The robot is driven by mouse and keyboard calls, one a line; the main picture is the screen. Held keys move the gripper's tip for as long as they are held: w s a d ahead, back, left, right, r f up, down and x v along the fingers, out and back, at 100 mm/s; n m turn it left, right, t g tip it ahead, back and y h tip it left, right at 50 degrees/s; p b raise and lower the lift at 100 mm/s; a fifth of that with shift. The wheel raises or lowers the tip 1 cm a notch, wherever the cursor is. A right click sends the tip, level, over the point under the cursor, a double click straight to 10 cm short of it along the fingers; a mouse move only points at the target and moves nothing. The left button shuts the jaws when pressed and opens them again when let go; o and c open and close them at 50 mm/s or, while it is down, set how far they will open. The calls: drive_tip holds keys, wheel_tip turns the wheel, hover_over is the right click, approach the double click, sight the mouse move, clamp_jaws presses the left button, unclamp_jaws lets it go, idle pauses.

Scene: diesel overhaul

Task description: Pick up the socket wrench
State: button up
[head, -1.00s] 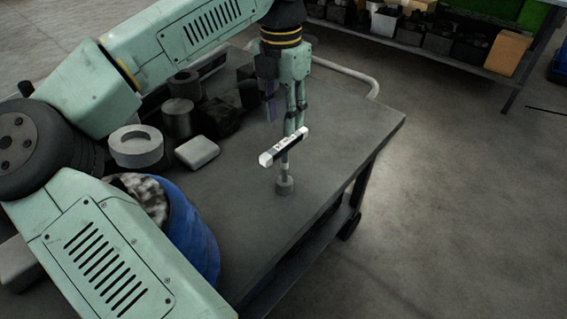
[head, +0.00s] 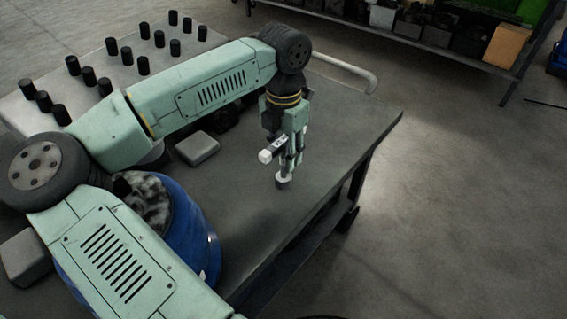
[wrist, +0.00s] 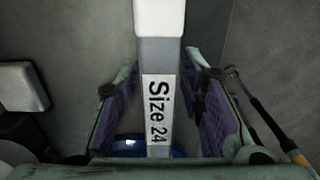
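The socket wrench stands upright on the table, its socket (head: 284,182) near the tabletop and its bar-shaped handle (head: 266,156) lying crosswise on top. In the wrist view the grey and white handle (wrist: 156,60) carries a "Size 24" label and runs between my fingers. My gripper (head: 290,143) is lowered over the handle from above. In the wrist view the gripper (wrist: 162,75) is open, with purple pads on both sides of the handle and visible gaps on each side. In the head view the fingers hide part of the handle and the shaft.
A blue bucket (head: 184,240) stands at the table's near left. A grey block (head: 198,148) lies left of the wrench. A board with several black pegs (head: 88,76) is at the back left. The tabletop (head: 345,125) right of the wrench is clear to its edge.

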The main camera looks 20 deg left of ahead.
clamp_jaws()
idle(0.4)
idle(0.4)
